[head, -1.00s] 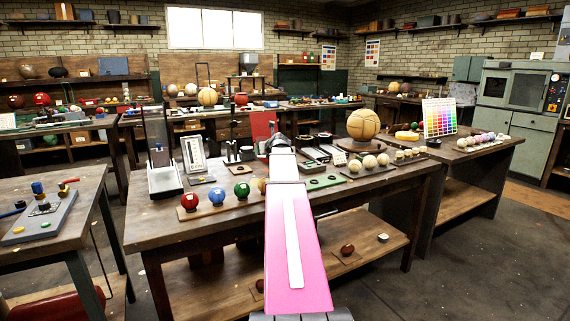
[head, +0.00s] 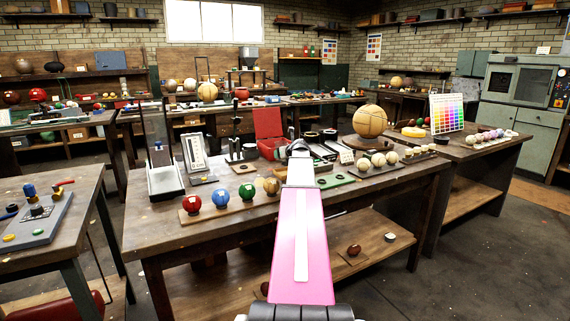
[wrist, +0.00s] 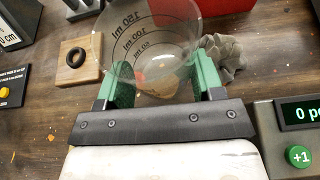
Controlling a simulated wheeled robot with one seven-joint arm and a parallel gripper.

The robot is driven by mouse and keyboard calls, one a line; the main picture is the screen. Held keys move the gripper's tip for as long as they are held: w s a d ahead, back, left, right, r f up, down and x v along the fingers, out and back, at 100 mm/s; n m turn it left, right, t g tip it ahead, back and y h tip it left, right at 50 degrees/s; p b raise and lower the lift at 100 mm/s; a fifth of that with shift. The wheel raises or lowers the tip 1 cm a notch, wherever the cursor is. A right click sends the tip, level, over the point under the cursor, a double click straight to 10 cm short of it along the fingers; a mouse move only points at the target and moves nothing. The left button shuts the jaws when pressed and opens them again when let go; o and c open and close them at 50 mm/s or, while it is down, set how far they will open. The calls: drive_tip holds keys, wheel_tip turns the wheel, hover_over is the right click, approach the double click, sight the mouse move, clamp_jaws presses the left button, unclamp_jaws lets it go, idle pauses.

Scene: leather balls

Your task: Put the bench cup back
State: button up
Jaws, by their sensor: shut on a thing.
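The bench cup (wrist: 150,38) is a clear measuring cup with dark ml marks, in the wrist view. My gripper (wrist: 157,80) is shut on it, with a green-padded finger on each side. The bench top (wrist: 40,125) shows through the cup and around it. I cannot tell whether the cup's base touches the bench. In the head view my pink arm reaches over the middle bench (head: 160,235). The cup cannot be made out there, behind the end of my arm.
Beside the cup are a grey crumpled cloth (wrist: 228,50), a wooden tile (wrist: 90,67) with a black ring (wrist: 76,57), and a counter (wrist: 298,130) with a green display. Left of my arm are coloured balls (head: 218,194); an open red box (head: 268,122) stands behind.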

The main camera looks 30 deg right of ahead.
drive_tip(key=shift+d+f, duration=0.35)
drive_tip(key=shift+d, duration=0.1)
drive_tip(key=shift+f, duration=1.95)
drive_tip(key=shift+f, duration=0.15)
drive_tip(key=o, duration=1.1)
